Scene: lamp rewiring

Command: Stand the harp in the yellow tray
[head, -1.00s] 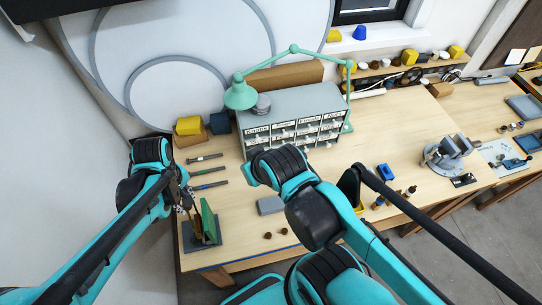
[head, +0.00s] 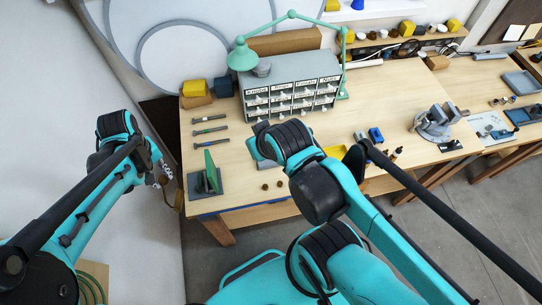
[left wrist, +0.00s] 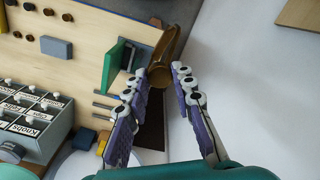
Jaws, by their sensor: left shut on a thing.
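My left gripper (head: 166,180) is off the left front corner of the bench, clear of the tabletop in the picture. In the left wrist view its fingers (left wrist: 160,78) are shut on a curved brass-coloured piece (left wrist: 170,45), which looks like the harp. A bit of this harp also shows in the head view (head: 179,197). A yellow surface (head: 336,152), probably the yellow tray, shows on the bench behind my right arm, which hides most of it. My right gripper cannot be made out.
A green upright panel (head: 210,172) on a dark base stands at the bench's left front corner. Several tools lie behind it. A drawer cabinet (head: 292,90) with a green lamp (head: 243,55) stands at the back. Small brown parts (head: 272,185) lie near the front edge.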

